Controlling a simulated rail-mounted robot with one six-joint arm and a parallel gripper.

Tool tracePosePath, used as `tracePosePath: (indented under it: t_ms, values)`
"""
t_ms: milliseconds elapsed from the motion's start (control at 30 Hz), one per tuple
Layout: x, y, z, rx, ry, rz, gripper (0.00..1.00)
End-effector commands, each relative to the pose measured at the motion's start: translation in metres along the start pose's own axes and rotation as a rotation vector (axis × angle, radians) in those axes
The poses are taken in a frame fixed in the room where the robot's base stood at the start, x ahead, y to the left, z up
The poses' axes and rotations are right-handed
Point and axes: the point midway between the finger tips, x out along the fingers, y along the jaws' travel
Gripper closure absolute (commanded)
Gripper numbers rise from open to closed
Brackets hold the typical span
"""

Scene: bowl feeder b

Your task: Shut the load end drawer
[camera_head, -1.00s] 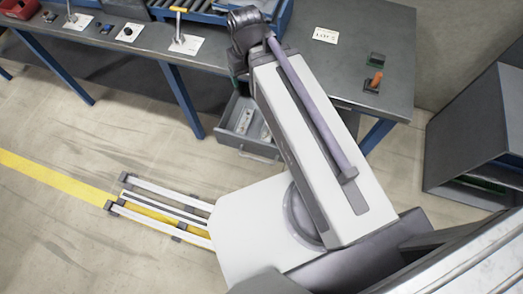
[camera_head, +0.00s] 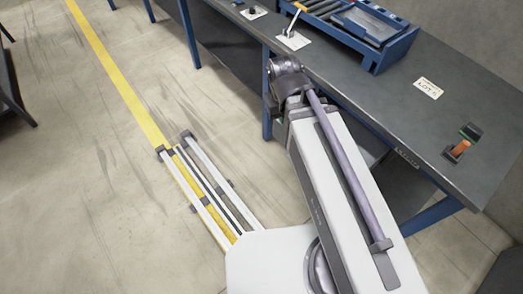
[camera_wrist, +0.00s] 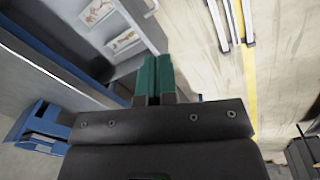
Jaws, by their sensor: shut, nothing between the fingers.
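The load end drawer (camera_wrist: 138,22) stands open in the wrist view, at the top. It is a grey drawer with white pieces lying inside. My gripper (camera_wrist: 157,60) has its green fingers shut together and empty, with the tips close by the drawer's front end. I cannot tell whether they touch it. In the head view my arm hides the drawer and the gripper.
The grey workbench (camera_head: 455,125) on blue legs carries a blue roller tray (camera_head: 375,45) and an orange-handled switch (camera_head: 458,149). A floor rail (camera_head: 212,195) and a yellow line (camera_head: 115,70) cross the floor. Open floor lies left.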

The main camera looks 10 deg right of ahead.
Motion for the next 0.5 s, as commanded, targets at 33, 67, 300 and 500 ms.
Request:
tracePosePath:
  t_ms: [33,67,300,500]
  values:
    - [0.030,-0.008,-0.003,-0.031,0.000,0.019,1.00]
    - [0.039,-0.011,-0.004,-0.049,-0.001,0.031,1.00]
    - [0.137,-0.046,-0.019,-0.280,-0.006,0.204,1.00]
    - [0.239,-0.083,-0.043,-0.648,-0.047,0.522,1.00]
